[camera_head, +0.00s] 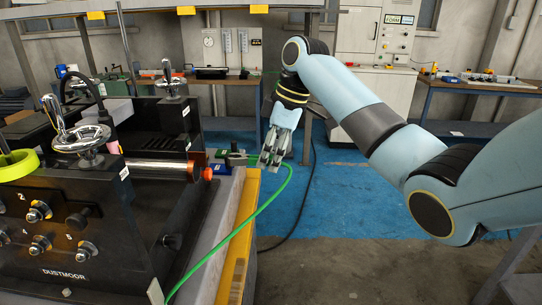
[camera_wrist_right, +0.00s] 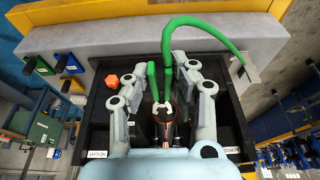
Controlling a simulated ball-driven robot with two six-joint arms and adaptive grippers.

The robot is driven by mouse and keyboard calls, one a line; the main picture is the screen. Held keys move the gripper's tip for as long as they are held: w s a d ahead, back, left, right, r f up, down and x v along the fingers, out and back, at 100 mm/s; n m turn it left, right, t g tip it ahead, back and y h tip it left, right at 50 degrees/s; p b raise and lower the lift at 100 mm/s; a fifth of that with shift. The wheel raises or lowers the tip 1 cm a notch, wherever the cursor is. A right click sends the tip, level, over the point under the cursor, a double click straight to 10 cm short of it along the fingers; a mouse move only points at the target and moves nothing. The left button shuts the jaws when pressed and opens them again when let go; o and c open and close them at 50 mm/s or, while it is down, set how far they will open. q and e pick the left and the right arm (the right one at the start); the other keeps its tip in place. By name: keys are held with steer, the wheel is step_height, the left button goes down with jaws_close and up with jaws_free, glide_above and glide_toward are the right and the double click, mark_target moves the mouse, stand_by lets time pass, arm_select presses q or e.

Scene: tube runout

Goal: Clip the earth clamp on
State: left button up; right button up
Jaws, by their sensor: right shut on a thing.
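My right gripper (camera_head: 269,159) is beyond the right end of the machine, above the bench edge. It is shut on the earth clamp, whose green handles (camera_wrist_right: 152,78) lie between the fingers in the right wrist view. The clamp's pale jaws (camera_wrist_right: 162,107) are at the copper tube (camera_wrist_right: 164,130); I cannot tell whether they grip it. The green cable (camera_head: 233,234) hangs from the gripper and curves down to the bench. My left gripper is out of view.
The black machine (camera_head: 67,252) fills the left, with chrome handles (camera_head: 82,138) on top and an orange knob (camera_head: 208,173) near the tube's end. A blue box (camera_wrist_right: 69,62) and green box (camera_wrist_right: 42,65) are close by. Blue floor (camera_head: 333,190) at right is clear.

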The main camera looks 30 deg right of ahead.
mark_target(250, 157)
steer(key=shift+s+r, duration=0.25)
steer(key=shift+s, duration=0.2)
steer(key=shift+w+a+p, duration=0.65)
steer(key=shift+w+a, duration=0.35)
steer(key=shift+a, duration=0.15)
steer(key=shift+w+a+f, duration=0.1)
steer(key=shift+w+a, duration=0.45)
steer(key=shift+a, duration=0.1)
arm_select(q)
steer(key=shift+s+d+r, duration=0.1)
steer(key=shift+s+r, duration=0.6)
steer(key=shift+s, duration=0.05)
